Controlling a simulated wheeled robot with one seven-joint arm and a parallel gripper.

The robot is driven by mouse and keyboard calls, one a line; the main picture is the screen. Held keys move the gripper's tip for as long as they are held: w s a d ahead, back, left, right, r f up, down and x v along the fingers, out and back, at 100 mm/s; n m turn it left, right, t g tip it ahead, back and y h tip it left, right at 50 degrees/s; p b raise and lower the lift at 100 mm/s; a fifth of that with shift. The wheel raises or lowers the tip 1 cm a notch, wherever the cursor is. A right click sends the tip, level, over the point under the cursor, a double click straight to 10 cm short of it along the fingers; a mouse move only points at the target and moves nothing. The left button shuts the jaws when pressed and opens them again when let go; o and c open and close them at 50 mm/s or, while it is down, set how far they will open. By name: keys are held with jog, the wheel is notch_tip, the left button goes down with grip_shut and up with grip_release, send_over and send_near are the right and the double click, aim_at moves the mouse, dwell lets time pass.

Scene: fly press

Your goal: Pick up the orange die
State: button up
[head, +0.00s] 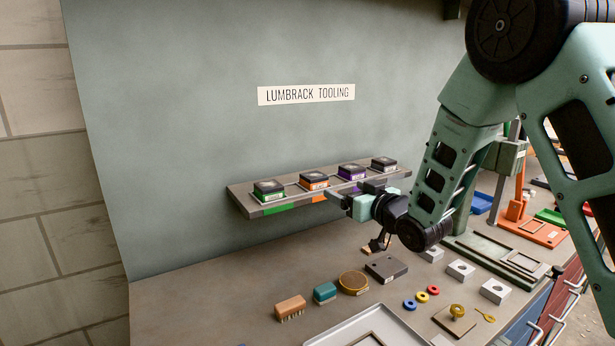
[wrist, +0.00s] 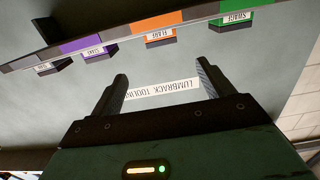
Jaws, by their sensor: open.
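The orange die (head: 314,181) has a dark top and a white label. It sits on the wall shelf between the green die (head: 268,190) and the purple die (head: 351,171). In the wrist view, which is upside down, the orange die (wrist: 160,38) shows beyond the fingertips, partly hidden by the shelf's edge; its label reads FLARE or similar. My gripper (head: 335,197) is in front of the shelf, near the orange and purple dies. Its two fingers are apart and nothing is between them, as the wrist view also shows of my gripper (wrist: 160,82).
The shelf (head: 236,193) has coloured front marks under its dies; a grey die (head: 384,163) sits at its right end. A wall sign (head: 306,94) hangs above. Below, the bench (head: 190,295) holds brushes, a dark block (head: 386,268), rings and a tray (head: 335,335).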

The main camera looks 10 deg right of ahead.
jog(key=p, duration=0.5)
send_near(308, 173)
jog(key=x, duration=0.3)
jog(key=d+x, duration=0.1)
jog(key=shift+w+a+f, duration=0.1)
jog(key=shift+w+a, duration=0.1)
jog(key=shift+w, duration=0.25)
jog(key=p+x, duration=0.2)
jog(key=x, duration=0.1)
jog(key=shift+w+a, duration=0.2)
jog(key=shift+w, duration=0.1)
jog(key=shift+w+a+f+p, duration=0.1)
jog(key=shift+w+a+p, duration=0.1)
jog(key=shift+w+p, duration=0.35)
jog(key=shift+w, duration=0.1)
